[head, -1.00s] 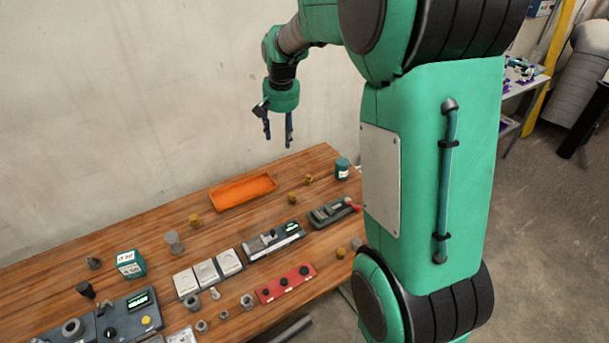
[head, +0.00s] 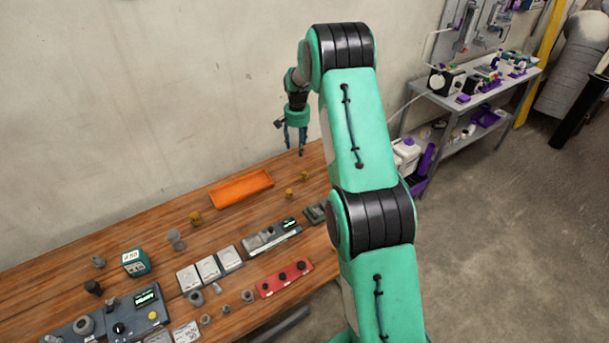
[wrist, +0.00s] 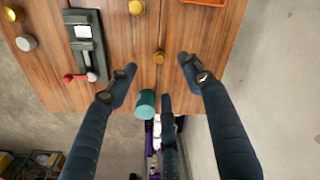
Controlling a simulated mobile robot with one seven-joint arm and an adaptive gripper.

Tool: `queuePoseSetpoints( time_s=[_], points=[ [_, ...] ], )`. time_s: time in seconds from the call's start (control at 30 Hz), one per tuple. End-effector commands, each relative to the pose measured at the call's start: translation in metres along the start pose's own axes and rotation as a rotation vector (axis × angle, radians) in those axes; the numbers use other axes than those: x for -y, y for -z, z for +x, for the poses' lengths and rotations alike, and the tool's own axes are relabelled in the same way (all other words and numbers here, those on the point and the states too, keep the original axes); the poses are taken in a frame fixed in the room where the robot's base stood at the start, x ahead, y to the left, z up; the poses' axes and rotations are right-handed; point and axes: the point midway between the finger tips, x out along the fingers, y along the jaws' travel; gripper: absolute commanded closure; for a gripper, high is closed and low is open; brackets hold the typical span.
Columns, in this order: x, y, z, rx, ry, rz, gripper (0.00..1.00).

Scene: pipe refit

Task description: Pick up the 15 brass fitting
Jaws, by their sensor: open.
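Small brass fittings lie on the wooden bench. In the head view one is left of the orange tray (head: 195,218), and two are to its right, a nearer one (head: 289,193) and a farther one (head: 304,176). I cannot read any size marks, so I cannot tell which is the 15. My gripper (head: 294,150) is open and empty above the bench's far right part. In the wrist view its spread dark fingers (wrist: 157,64) frame one brass fitting (wrist: 159,57), with the bench below. Another brass fitting (wrist: 136,7) is at the top edge.
The orange tray (head: 241,190) lies by the wall. Switches, a red strip (head: 285,277) and instruments fill the bench front.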

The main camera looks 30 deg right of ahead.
Motion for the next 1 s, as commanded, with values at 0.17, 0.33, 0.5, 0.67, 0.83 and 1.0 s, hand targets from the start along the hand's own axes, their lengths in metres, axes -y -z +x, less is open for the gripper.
queuePoseSetpoints(
  time_s=[0.17,0.33,0.5,0.67,0.83,1.0],
  points=[
    [-0.013,0.02,0.041,0.024,-0.011,0.045,0.5],
    [-0.021,0.029,0.065,0.036,-0.017,0.069,0.5],
    [-0.024,0.032,0.073,0.041,-0.019,0.078,0.5],
    [-0.024,0.032,0.074,0.041,-0.019,0.078,0.5],
    [-0.023,0.032,0.074,0.041,-0.019,0.078,0.5],
    [-0.024,0.031,0.083,0.042,-0.019,0.078,0.5]
  ],
)
